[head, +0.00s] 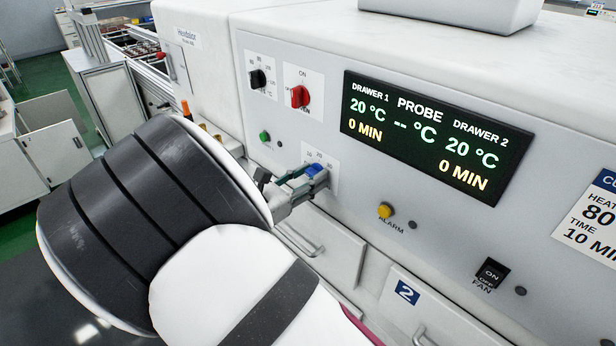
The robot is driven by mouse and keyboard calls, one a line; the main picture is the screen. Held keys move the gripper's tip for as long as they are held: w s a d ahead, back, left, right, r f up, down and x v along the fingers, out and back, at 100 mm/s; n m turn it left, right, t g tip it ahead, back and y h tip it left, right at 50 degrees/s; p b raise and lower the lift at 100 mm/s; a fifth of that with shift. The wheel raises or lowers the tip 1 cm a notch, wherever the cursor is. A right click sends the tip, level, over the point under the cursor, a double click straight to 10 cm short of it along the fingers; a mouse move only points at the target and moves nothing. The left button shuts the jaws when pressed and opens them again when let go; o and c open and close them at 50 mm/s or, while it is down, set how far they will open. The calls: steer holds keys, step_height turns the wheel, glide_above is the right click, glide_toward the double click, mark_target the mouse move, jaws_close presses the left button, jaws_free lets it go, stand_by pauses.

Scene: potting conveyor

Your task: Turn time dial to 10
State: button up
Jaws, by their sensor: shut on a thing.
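The time dial (314,170) is a blue knob on a small white scale plate (318,154) low on the grey control panel. Only part of its scale shows; my gripper and arm cover the rest, and the pointer's setting cannot be read. My gripper (314,177) is at the panel, its fingers closed around the blue knob. The display (437,135) reads 0 MIN and 20 °C for both drawer 1 and drawer 2. A card at the right edge (597,215) shows 80 and TIME 10 MIN.
A black knob (258,79), a red knob (299,97) and a green button (264,136) sit above the dial. A yellow alarm button (385,211) and a black fan switch (491,273) are to the right. Drawer fronts with handles (300,238) lie below. My arm fills the lower left.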

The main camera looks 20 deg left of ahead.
steer(key=shift+m+b, duration=1.25)
steer(key=shift+m, duration=3.25)
steer(key=o, duration=1.2)
steer(key=shift+c, duration=0.2)
steer(key=v, duration=1.2)
